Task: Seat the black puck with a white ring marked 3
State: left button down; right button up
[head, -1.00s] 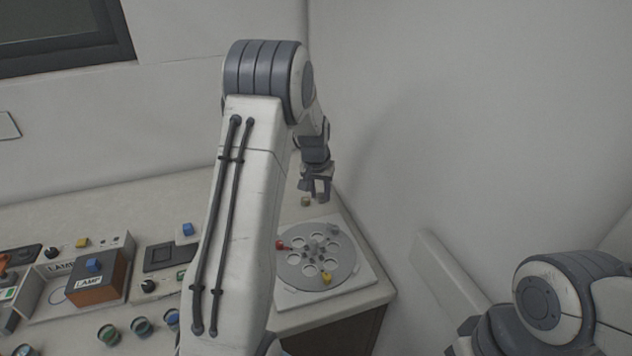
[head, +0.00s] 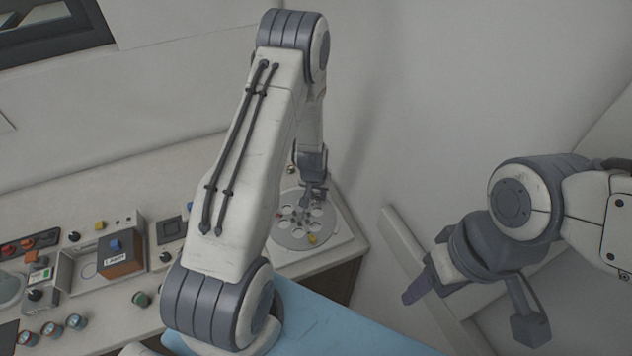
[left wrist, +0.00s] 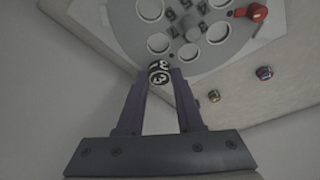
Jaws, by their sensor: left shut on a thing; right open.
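My left gripper (head: 313,196) is shut on the black puck with a white ring marked 3 (left wrist: 158,73). In the left wrist view the puck sits between the fingertips (left wrist: 160,78), its number facing the camera. It appears just outside the near rim of the grey disc (left wrist: 200,62), which has several round pockets. The disc also shows in the head view (head: 290,240), with the left gripper over its far part; the puck cannot be made out there. Its height above the disc is unclear. My right gripper (head: 471,310) is open and empty, away at the right.
A control panel with an orange-sided box (head: 120,256) stands left. Walls close in behind and right.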

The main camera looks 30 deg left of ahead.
aim_at(317, 211)
pick_arm(q)
jog(key=shift+f+b, duration=2.7)
jog(key=shift+f, duration=0.6)
jog(key=shift+s, duration=0.1)
jog(key=shift+c, duration=2.4)
grip_release()
jog(key=v, duration=0.5)
jog(key=shift+r+b, duration=0.35)
jog(key=shift+b, duration=0.05)
jog(key=p+v, duration=0.2)
jog(key=v, duration=0.3)
